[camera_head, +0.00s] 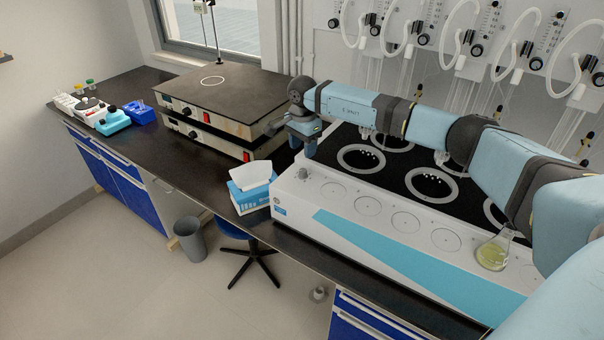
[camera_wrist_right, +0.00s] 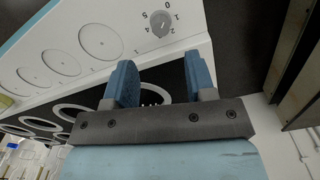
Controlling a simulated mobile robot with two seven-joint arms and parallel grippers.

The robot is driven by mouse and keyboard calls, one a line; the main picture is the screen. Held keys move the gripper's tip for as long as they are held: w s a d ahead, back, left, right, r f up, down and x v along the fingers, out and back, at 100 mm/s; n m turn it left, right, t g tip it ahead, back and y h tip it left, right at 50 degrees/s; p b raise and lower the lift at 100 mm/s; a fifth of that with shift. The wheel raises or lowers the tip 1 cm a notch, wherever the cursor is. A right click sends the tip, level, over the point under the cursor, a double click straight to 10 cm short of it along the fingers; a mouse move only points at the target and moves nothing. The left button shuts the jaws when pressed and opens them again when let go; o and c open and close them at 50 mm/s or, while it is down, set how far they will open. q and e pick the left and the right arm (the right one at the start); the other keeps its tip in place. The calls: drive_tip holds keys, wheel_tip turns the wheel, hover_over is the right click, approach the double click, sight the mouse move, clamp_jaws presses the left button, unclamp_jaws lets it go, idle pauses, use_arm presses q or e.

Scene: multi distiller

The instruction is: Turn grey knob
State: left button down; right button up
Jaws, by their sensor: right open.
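The grey knob (camera_head: 303,174) sits on the white front panel at the left end of the multi distiller (camera_head: 330,205). In the right wrist view the knob (camera_wrist_right: 160,23) shows at the top, ringed by printed numbers. My right gripper (camera_head: 305,140) hangs above and behind the knob, over the left end of the distiller. In the wrist view its two blue fingers (camera_wrist_right: 162,80) are apart with nothing held between them. The fingers do not touch the knob. My left gripper is not in view.
A conical flask with yellow liquid (camera_head: 492,252) stands at the distiller's right, near my right arm. A tissue box (camera_head: 250,190) stands just left of the knob. Stacked hotplates (camera_head: 215,105) are further left. Glassware and tubing line the wall behind.

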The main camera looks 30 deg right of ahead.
sight(302, 170)
wheel_tip(302, 170, down, 7)
drive_tip(key=b, duration=0.3)
drive_tip(key=shift+f, duration=0.65)
drive_tip(key=shift+c, duration=0.6)
drive_tip(key=c, duration=0.8)
